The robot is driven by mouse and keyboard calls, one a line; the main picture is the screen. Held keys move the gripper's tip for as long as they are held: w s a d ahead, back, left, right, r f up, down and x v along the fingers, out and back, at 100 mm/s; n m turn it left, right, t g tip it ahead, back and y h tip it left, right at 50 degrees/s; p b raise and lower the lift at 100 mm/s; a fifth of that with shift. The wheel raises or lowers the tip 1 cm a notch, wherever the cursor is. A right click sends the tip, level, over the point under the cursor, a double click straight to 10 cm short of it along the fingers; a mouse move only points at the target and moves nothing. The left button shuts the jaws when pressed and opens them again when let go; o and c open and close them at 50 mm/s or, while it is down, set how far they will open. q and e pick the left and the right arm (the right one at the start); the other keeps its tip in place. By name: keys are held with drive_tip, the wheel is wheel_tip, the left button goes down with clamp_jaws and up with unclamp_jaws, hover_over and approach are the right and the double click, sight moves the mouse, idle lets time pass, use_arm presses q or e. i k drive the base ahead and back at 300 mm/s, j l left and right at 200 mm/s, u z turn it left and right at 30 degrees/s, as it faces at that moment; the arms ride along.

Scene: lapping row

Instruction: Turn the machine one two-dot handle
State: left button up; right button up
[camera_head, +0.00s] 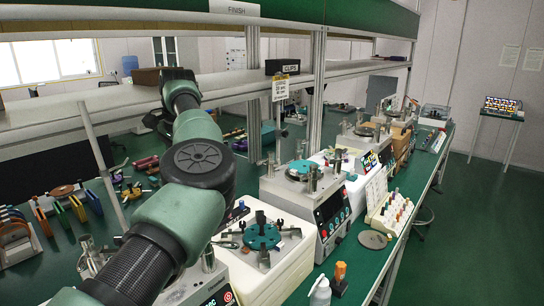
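My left arm comes in from the lower left and rises across the machines to the shelf edge. Its dark far end (160,122) hangs before the shelf, and I cannot make out fingers or whether they hold anything. My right gripper is out of view. A nearest machine (222,299) at the bottom is mostly hidden behind my arm. Beyond it stands a white-topped machine (287,262) with a teal disc (262,237) and dark arms around it. A further machine (325,222) has a dark front panel with red buttons. I cannot make out a two-dot mark on any handle.
A white bottle (320,292) and an orange-topped item (340,275) stand on the green bench at the front. A grey disc (374,240) lies beside a rack of coloured pegs (388,214). A shelf post (318,80) rises behind the machines.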

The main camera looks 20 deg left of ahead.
sight(229, 245)
drive_tip(key=k+l, duration=1.15)
drive_tip(key=l, duration=0.3)
